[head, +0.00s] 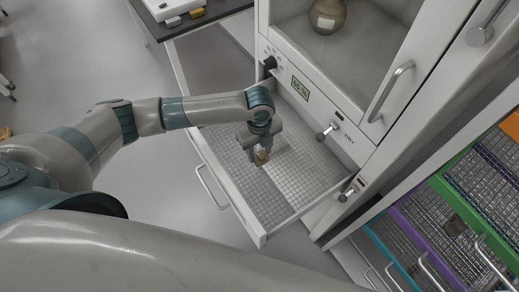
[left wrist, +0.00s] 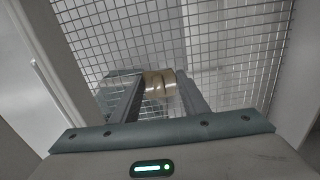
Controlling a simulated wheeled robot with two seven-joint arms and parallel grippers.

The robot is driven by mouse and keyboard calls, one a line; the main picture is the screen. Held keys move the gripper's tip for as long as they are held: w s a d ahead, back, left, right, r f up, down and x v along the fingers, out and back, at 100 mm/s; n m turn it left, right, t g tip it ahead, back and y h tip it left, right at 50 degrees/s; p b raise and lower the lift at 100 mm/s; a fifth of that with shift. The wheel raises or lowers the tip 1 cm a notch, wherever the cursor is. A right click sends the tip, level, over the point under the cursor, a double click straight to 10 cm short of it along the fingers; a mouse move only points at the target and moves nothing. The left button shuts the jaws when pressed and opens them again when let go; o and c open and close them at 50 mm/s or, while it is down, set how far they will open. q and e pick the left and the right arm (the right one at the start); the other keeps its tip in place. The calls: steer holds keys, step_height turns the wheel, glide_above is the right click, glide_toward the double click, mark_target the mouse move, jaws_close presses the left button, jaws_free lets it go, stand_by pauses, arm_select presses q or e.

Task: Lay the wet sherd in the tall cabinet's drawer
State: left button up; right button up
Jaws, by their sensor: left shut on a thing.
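The sherd (head: 262,157) is a small tan piece. My left gripper (head: 261,161) is shut on it, low inside the open drawer (head: 305,165) of the tall cabinet (head: 330,95). The drawer has a wire mesh floor and pale walls. In the left wrist view the sherd (left wrist: 160,84) sits between the two finger ends, above the mesh (left wrist: 230,40), with dark lines across it. I cannot tell whether it touches the mesh. My right gripper is not in view.
The drawer's front wall and handle (head: 211,187) stick out over the floor. A round pot (head: 327,15) stands behind the cabinet's glass. A worktop with a white device (head: 172,8) is at the back left. Coloured mesh racks (head: 440,215) stand at the right. The mesh around the gripper is clear.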

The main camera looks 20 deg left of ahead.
mark_target(260, 153)
arm_select(q)
steer(key=shift+f, duration=0.15)
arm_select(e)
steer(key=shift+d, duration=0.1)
arm_select(q)
steer(key=o, duration=1.1)
steer(key=shift+c, duration=0.2)
steer(key=shift+r, duration=0.45)
step_height(260, 153, up, 3)
steer(key=shift+w+r+b, duration=0.1)
steer(key=shift+b, duration=0.35)
step_height(260, 153, up, 8)
steer(key=b, duration=0.1)
steer(key=shift+r, duration=0.15)
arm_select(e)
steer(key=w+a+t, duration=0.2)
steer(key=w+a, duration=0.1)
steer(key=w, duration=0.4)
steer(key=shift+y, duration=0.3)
